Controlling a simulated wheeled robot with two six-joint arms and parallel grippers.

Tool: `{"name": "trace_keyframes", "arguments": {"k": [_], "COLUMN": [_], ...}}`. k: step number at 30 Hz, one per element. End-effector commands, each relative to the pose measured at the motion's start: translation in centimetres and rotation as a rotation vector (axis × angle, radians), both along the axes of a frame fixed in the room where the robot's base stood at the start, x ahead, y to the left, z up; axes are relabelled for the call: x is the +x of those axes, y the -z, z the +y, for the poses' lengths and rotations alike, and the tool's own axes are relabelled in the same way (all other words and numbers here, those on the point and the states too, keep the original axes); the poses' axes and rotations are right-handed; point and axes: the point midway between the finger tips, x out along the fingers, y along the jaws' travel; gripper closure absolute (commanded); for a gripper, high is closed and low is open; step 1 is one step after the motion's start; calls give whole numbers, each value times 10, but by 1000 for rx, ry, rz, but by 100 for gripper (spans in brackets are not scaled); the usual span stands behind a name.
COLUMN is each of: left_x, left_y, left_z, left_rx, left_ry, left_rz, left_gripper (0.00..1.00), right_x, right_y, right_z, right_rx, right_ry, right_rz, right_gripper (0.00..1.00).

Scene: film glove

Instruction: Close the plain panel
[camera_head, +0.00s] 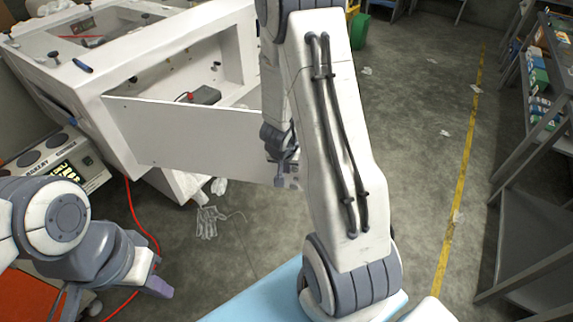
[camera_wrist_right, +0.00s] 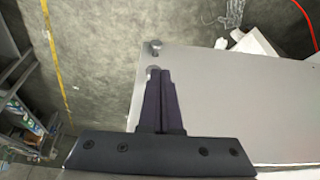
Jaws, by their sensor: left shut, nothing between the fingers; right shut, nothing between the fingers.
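The plain panel (camera_head: 190,135) is a flat white door on the white cabinet (camera_head: 75,85) at left. It stands swung open, reaching right from the cabinet's near edge. In the right wrist view the panel (camera_wrist_right: 235,95) fills the right side, with a small grey knob (camera_wrist_right: 153,47) at its corner. My right gripper (camera_head: 284,168) is at the panel's free end, partly hidden by my arm. In its wrist view the right gripper (camera_wrist_right: 158,78) is shut and empty, overlapping the panel's edge; contact is unclear. My left gripper (camera_head: 160,286) is low at left, apart from the panel, shut and empty.
A red and grey device (camera_head: 203,95) lies inside the cabinet. Metal shelves (camera_head: 545,95) stand at right. The floor between is mostly clear.

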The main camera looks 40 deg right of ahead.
Motion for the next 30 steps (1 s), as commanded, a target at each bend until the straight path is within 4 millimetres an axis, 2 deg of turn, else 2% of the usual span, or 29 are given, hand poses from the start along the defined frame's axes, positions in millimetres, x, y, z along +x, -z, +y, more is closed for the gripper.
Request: {"name": "trace_keyframes", "arguments": {"k": [9,16,17,21,30], "left_x": [0,0,0,0,0], "left_y": [30,40,27,14,9], "left_z": [0,0,0,0,0], "left_rx": [0,0,1,-1,0], "left_ry": [-3,-2,-3,-3,-2], "left_rz": [0,0,1,-1,0], "left_gripper": [100,100,100,100,100], "right_x": [13,26,31,44,53], "right_y": [56,98,87,87,91], "right_z": [-15,-27,-32,-45,-54], "right_rx": [-1,0,-1,1,0], "right_ry": [3,2,4,3,1], "right_rz": [4,3,0,-1,0], "right_gripper": [100,100,100,100,100]}}
